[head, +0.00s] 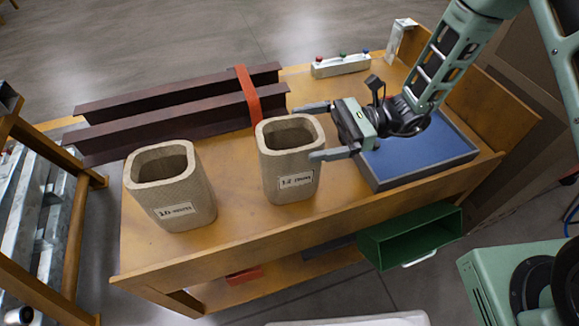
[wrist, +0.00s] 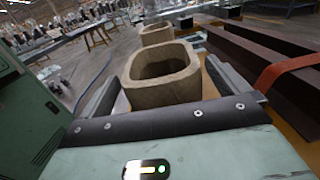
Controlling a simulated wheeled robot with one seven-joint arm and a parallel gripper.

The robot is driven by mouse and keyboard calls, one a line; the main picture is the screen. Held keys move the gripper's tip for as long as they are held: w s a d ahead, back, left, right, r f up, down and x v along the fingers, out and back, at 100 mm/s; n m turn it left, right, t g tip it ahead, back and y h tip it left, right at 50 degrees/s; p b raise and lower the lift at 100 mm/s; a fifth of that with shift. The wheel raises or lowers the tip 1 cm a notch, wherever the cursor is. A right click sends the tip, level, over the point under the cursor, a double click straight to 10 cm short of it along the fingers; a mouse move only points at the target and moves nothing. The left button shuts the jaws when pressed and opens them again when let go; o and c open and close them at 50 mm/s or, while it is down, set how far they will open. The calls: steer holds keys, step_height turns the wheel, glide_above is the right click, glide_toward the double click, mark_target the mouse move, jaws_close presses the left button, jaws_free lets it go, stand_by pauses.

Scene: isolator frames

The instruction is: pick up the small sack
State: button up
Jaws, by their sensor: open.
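Two beige, open-topped, sack-like containers stand upright on the wooden bench, each with a white label too small to read surely. The right one (head: 289,170) looks narrower than the left one (head: 172,195); I take it for the small sack. My gripper (head: 304,132) is open at the right one's rim, with one finger on its far side and one on its near side. In the wrist view the nearer sack (wrist: 165,80) shows between the open fingers (wrist: 166,84), and the other (wrist: 156,34) stands beyond it. Contact cannot be told.
Dark steel beams (head: 180,103) with a red strap (head: 248,95) lie behind the sacks. A blue-lined tray (head: 420,155) lies under my arm at the right. A button box (head: 340,66) is at the back. A green bin (head: 410,240) hangs below the bench's front edge.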

mark_target(298, 135)
steer(key=a, duration=0.3)
steer(key=shift+s+a+f, duration=0.1)
steer(key=shift+s+a, duration=0.1)
steer(key=shift+s, duration=0.15)
steer(key=c, duration=1.1)
